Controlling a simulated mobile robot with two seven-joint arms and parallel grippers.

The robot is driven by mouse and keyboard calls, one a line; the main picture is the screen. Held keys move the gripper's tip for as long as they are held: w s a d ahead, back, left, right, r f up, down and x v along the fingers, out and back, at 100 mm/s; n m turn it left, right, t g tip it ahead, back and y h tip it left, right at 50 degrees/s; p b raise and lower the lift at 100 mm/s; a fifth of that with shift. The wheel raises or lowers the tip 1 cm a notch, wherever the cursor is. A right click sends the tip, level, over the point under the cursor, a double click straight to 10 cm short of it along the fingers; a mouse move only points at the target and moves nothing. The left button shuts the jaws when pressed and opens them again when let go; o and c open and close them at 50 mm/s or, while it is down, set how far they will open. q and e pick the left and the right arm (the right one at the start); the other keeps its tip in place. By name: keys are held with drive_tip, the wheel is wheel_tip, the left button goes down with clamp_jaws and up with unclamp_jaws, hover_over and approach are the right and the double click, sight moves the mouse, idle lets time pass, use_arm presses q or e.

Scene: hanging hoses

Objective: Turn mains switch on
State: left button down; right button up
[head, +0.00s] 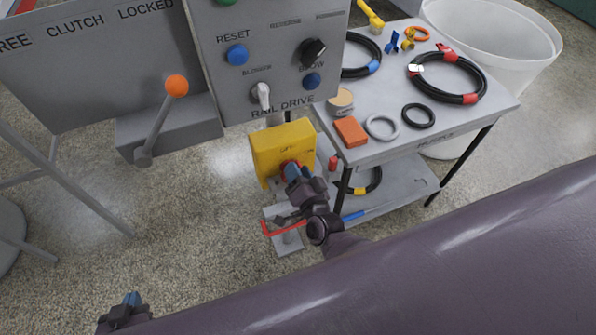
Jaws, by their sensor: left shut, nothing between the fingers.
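The mains switch is a yellow box (268,155) with a red knob (288,165) on its front and small black lettering above it. The box stands below the grey control panel. My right gripper (293,172) is at the knob, its blue fingertips against or right in front of it. The fingers cover much of the knob, so its setting and whether the jaws grip it cannot be told. My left gripper (131,299) is low at the left, shut and empty, away from the switch.
The grey RAIL DRIVE panel (228,88) hangs above the switch. A clutch lever with an orange ball (176,86) is at the left. A grey table (462,122) with hoses and rings stands at the right. A red bar (285,229) lies low beneath my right gripper. Open floor (190,235) lies left.

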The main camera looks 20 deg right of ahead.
drive_tip(key=shift+s, duration=0.1)
drive_tip(key=s, duration=1)
drive_tip(key=shift+s+d, duration=0.15)
drive_tip(key=shift+s, duration=0.15)
